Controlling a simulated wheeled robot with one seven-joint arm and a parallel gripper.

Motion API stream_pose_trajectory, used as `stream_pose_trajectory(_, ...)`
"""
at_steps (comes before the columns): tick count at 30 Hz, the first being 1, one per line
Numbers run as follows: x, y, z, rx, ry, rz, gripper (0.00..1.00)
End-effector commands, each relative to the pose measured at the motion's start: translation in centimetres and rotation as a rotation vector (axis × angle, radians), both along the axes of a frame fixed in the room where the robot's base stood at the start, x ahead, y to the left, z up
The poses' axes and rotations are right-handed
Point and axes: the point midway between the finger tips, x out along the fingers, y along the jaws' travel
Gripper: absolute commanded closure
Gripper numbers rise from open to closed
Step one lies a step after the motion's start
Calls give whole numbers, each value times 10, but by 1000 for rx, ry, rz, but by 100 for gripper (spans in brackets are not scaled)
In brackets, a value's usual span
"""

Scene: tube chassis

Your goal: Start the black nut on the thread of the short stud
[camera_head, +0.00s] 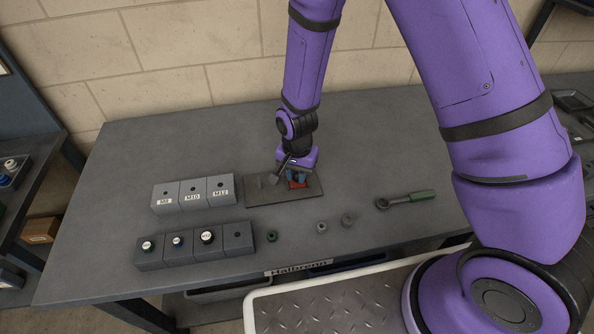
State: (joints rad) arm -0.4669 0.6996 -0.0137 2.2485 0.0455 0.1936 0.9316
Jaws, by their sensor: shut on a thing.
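My gripper (297,178) is low over the dark plate (257,197) at the middle of the bench, pointing down. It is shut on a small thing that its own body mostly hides. A small grey upright piece (272,179) stands on the plate left of the gripper. The short stud cannot be made out clearly, nor whether the nut touches it.
Grey blocks labelled M8, M10 and M12 (193,197) stand left of the plate. A front row of blocks (152,260) holds knobbed pieces. The left rear bench is clear.

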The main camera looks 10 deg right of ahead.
Motion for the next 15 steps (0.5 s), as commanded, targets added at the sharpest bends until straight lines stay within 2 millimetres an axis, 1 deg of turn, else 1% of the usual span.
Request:
stream_pose_trajectory(4, 0, 0, 0, 0, 0, 0, 100)
stream_pose_trajectory(5, 0, 0, 0, 0, 0, 0, 76)
stream_pose_trajectory(6, 0, 0, 0, 0, 0, 0, 66)
stream_pose_trajectory(8, 0, 0, 0, 0, 0, 0, 53)
stream_pose_trajectory(9, 0, 0, 0, 0, 0, 0, 48)
stream_pose_trajectory(15, 0, 0, 0, 0, 0, 0, 48)
